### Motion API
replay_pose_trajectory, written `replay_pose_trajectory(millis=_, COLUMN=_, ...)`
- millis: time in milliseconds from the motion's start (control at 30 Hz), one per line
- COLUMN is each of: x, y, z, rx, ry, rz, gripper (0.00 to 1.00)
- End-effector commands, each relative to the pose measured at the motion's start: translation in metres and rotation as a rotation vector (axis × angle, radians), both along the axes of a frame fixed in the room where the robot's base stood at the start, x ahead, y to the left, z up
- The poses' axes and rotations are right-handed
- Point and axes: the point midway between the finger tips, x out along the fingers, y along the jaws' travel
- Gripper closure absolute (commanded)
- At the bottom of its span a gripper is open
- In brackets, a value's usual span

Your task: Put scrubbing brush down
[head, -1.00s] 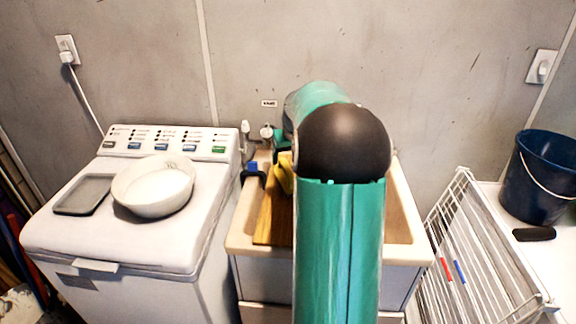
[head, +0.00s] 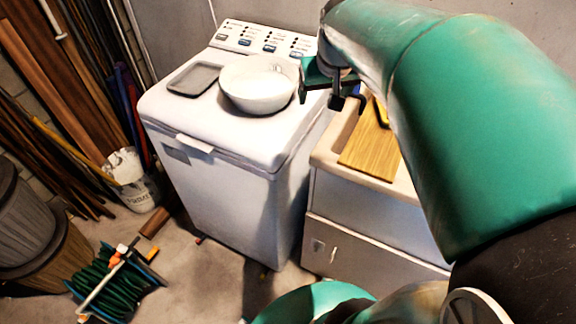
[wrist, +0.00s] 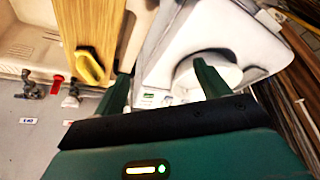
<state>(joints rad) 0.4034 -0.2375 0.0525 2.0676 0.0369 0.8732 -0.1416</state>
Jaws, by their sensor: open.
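The scrubbing brush (head: 381,112) shows as a small yellow shape on the wooden board (head: 368,152) across the sink, partly hidden by my arm in the head view. In the wrist view the yellow brush (wrist: 90,68) lies flat on the board (wrist: 88,25), off to the left of my fingers. My gripper (head: 328,88) is above the gap between washer and sink, apart from the brush. In the wrist view my gripper (wrist: 163,75) is open, its two fingers spread with nothing held between them.
A white washing machine (head: 222,133) stands left of the sink (head: 326,148), with a white bowl (head: 256,88) and a grey tray (head: 194,79) on top. A green hose reel (head: 115,285) and a bucket (head: 138,190) stand on the floor at left. Floor before the washer is mostly clear.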

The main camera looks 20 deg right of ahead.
Motion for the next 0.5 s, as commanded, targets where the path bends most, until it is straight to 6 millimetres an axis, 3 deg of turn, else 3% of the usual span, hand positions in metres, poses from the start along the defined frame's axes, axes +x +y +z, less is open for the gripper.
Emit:
replay_pose_trajectory(millis=33, x=-0.015, y=0.024, z=0.002, rx=-0.003, ry=-0.010, rz=0.033, gripper=0.26)
replay_pose_trajectory(millis=200, x=-0.068, y=0.087, z=-0.006, rx=0.004, ry=-0.031, rz=0.121, gripper=0.26)
replay_pose_trajectory(millis=333, x=-0.107, y=0.120, z=-0.019, rx=0.015, ry=-0.047, rz=0.183, gripper=0.26)
replay_pose_trajectory(millis=500, x=-0.137, y=0.140, z=-0.034, rx=0.028, ry=-0.058, rz=0.230, gripper=0.26)
